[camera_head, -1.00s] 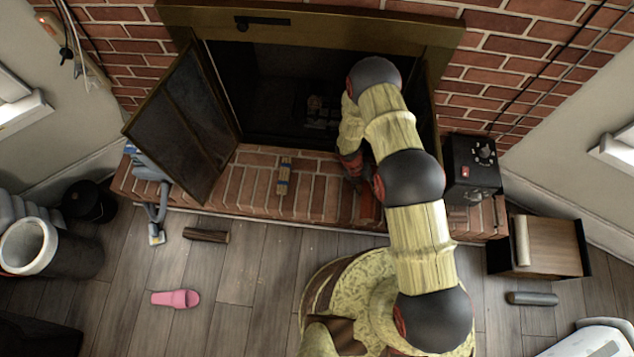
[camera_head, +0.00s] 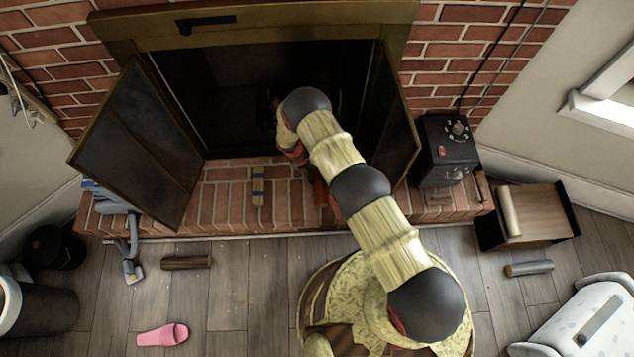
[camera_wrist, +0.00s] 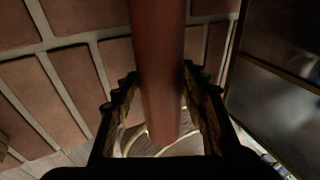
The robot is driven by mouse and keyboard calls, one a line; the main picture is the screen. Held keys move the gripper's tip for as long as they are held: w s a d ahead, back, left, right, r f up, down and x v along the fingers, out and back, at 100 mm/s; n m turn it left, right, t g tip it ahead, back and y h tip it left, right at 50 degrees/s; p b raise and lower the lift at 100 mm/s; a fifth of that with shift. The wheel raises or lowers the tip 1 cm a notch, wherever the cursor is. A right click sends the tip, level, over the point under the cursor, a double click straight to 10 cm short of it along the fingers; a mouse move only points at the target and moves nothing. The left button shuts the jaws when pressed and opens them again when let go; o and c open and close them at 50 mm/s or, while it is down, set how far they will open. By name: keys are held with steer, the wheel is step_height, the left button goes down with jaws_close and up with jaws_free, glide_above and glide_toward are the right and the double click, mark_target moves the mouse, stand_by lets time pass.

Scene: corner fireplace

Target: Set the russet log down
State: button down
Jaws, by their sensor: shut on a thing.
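The russet log (camera_wrist: 158,60) runs lengthwise through the middle of the wrist view, between the fingers of my gripper (camera_wrist: 160,88). My gripper is shut on it, with one dark finger on each side. Brick paving lies behind the log in this view; I cannot tell whether the log touches it. In the head view, a reddish length of the log (camera_head: 320,192) shows beside my arm over the brick hearth (camera_head: 222,198), in front of the open fireplace. My arm hides most of the gripper there.
Fireplace doors (camera_head: 138,145) stand open on both sides. A small banded bundle (camera_head: 257,186) lies on the hearth left of my arm. A black box with a dial (camera_head: 446,150) stands at the hearth's right end. A brown log (camera_head: 186,262) and pink slipper (camera_head: 163,335) lie on the floor.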

mark_target(314, 177)
steer(key=f, duration=0.1)
steer(key=f+b, duration=0.1)
steer(key=f, duration=0.1)
steer(key=shift+w+a+f, duration=0.15)
steer(key=shift+a+f, duration=0.05)
steer(key=shift+f, duration=0.05)
steer(key=shift+r, duration=0.1)
steer(key=c, duration=1.1)
jaws_free()
steer(key=shift+o, duration=0.5)
